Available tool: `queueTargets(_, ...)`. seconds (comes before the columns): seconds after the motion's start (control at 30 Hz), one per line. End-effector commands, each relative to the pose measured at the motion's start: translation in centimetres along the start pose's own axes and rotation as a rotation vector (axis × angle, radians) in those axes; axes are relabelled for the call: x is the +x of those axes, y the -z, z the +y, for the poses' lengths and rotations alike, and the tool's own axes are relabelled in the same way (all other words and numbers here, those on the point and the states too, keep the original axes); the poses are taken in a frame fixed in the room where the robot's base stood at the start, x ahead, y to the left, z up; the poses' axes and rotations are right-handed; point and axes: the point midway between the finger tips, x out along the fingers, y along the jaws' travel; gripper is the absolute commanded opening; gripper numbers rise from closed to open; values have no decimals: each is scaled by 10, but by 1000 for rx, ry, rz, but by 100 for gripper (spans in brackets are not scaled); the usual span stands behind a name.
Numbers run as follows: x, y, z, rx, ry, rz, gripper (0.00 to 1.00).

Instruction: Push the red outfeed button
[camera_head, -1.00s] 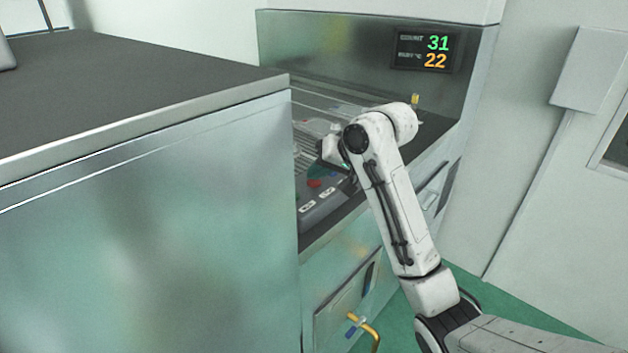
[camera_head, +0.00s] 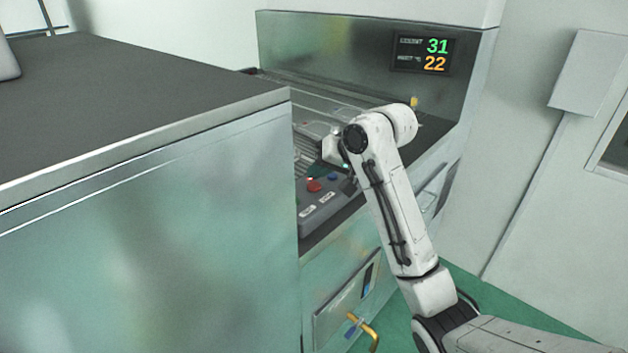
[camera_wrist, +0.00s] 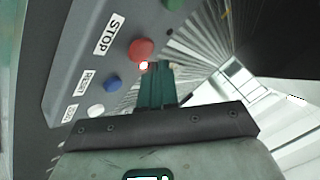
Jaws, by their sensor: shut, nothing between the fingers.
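The red button (camera_wrist: 141,49) is a round cap on a grey control box (camera_wrist: 70,75), beside a label reading STOP. It also shows in the head view (camera_head: 313,185). My gripper (camera_wrist: 154,70) is shut and empty, with its teal fingertips right by the red button's lower right edge in the wrist view. I cannot tell whether they touch it. In the head view my gripper is mostly hidden by my own wrist and forearm.
A blue button (camera_wrist: 112,83) and a white button (camera_wrist: 96,111) sit along the box, and a green one (camera_wrist: 173,5) is at the picture's top. A slatted conveyor (camera_wrist: 215,45) lies beside the box. A dark-topped steel cabinet (camera_head: 130,85) stands at front left.

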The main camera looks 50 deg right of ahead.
Motion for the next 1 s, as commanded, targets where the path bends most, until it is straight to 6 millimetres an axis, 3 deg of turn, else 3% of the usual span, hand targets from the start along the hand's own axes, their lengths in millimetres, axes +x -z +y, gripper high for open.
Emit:
queueTargets(0.43, -3, 2, -3, 0, 0, 0, 0)
queueTargets(1.0, -36, 26, -26, 0, -1, 0, 0)
